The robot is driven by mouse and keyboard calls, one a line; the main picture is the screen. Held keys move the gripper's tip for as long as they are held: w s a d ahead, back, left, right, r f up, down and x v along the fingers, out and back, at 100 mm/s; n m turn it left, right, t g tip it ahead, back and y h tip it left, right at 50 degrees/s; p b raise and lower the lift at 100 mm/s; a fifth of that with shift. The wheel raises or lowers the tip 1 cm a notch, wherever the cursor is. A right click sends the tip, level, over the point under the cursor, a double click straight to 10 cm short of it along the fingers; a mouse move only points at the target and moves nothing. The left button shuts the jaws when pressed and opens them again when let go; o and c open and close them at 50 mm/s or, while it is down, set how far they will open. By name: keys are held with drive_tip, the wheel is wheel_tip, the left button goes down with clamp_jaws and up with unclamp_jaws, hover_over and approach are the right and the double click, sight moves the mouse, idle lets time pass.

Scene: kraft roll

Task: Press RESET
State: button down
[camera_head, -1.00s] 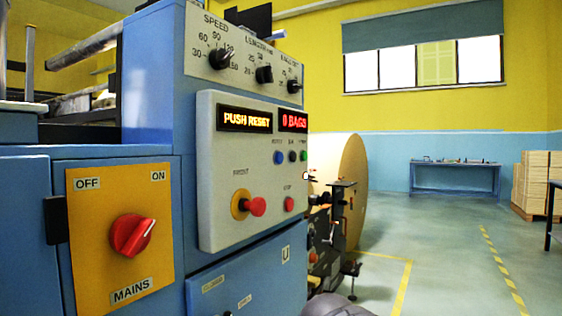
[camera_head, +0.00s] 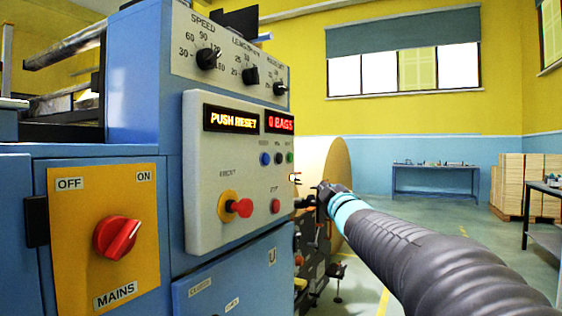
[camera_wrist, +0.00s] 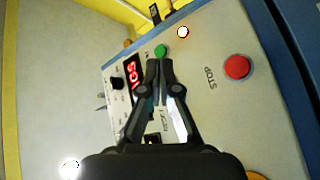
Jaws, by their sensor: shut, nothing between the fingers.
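The control panel (camera_head: 205,165) on the blue machine has a display (camera_head: 231,119) lit with "PUSH RESET". Below it is a row of small buttons: a blue one (camera_head: 265,158) at the left under a blurred label, a dark one (camera_head: 278,158), and a green one (camera_head: 290,158). My gripper (camera_head: 312,200) is right of the panel, below the button row, and apart from the panel's face in this view. In the wrist view my gripper (camera_wrist: 160,66) is shut and empty, its tips near the green button (camera_wrist: 160,51). The fingers hide part of the button row there.
A red STOP button (camera_wrist: 237,67) and a red emergency knob (camera_head: 240,208) on a yellow base lie below the row. Dials (camera_head: 208,59) are above, and the MAINS switch (camera_head: 117,238) is at left. A large paper roll (camera_head: 335,165) stands behind my gripper.

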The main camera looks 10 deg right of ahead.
sight(266, 159)
drive_tip(key=s+a+r+n+t+y, duration=0.2)
drive_tip(key=a+r+n+y, duration=0.1)
drive_tip(key=r+n+y, duration=0.2)
drive_tip(key=shift+s+a+r+n+y, duration=0.35)
drive_tip(key=shift+r+n, duration=0.15)
drive_tip(key=shift+r, duration=0.45)
drive_tip(key=shift+a, duration=0.1)
drive_tip(key=w+a+b, duration=0.1)
drive_tip(key=w+a, duration=0.4)
drive_tip(key=a, duration=0.2)
drive_tip(key=shift+w, duration=0.15)
drive_tip(key=shift+b, duration=0.3)
idle(0.5)
drive_tip(key=shift+w+a, duration=0.3)
drive_tip(key=shift+a, duration=0.05)
